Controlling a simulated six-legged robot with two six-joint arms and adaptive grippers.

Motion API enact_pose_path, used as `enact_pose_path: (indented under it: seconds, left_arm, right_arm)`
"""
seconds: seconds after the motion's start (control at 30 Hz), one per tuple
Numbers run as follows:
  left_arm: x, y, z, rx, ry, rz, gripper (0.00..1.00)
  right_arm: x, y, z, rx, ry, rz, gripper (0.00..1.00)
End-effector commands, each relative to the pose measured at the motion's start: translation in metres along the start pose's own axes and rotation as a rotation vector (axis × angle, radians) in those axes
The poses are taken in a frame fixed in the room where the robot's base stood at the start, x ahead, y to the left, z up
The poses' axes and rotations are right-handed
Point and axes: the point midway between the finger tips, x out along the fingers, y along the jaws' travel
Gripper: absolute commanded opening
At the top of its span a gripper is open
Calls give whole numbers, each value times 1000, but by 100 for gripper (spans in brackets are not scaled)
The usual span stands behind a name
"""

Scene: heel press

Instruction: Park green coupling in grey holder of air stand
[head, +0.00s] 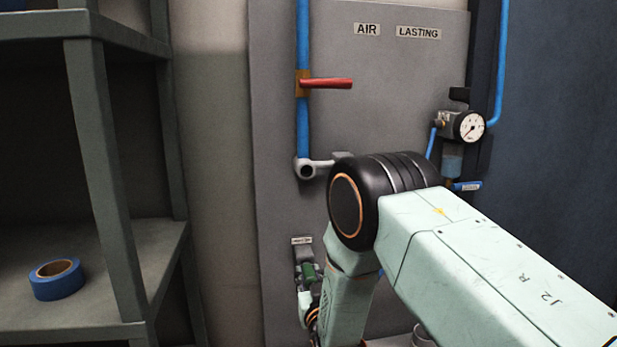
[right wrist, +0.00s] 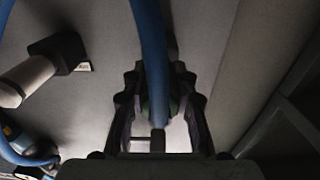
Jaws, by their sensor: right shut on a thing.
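The green coupling (head: 308,270) shows small at the lower middle of the head view, just below a dark grey block under a small label, which looks like the grey holder (head: 303,251). My right gripper (right wrist: 158,88) is shut on the coupling, of which only a dark green edge shows between the fingers in the right wrist view. A blue hose (right wrist: 151,40) runs down between the fingers in front of it. My forearm partly covers this area in the head view. Whether the coupling sits in the holder, I cannot tell. My left gripper is not in view.
The grey panel (head: 400,90) carries a blue pipe with a red lever (head: 327,83) and a pressure gauge (head: 468,126) at right. A shelf (head: 95,180) with a blue tape roll (head: 57,280) stands at left. A black-and-silver fitting (right wrist: 40,68) is left of the gripper.

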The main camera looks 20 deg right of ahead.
Motion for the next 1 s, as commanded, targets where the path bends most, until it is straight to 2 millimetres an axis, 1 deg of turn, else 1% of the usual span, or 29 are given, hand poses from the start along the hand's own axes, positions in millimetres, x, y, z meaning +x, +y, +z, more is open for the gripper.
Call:
enact_pose_path:
  seconds: [0.53,0.57,0.83,1.0]
  left_arm:
    - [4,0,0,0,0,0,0]
    - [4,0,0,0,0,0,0]
    - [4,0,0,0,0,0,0]
    - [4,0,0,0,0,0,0]
  right_arm:
    - [10,0,0,1,2,0,0]
    - [9,0,0,0,1,0,29]
    - [9,0,0,0,0,0,52]
    - [9,0,0,0,0,0,53]
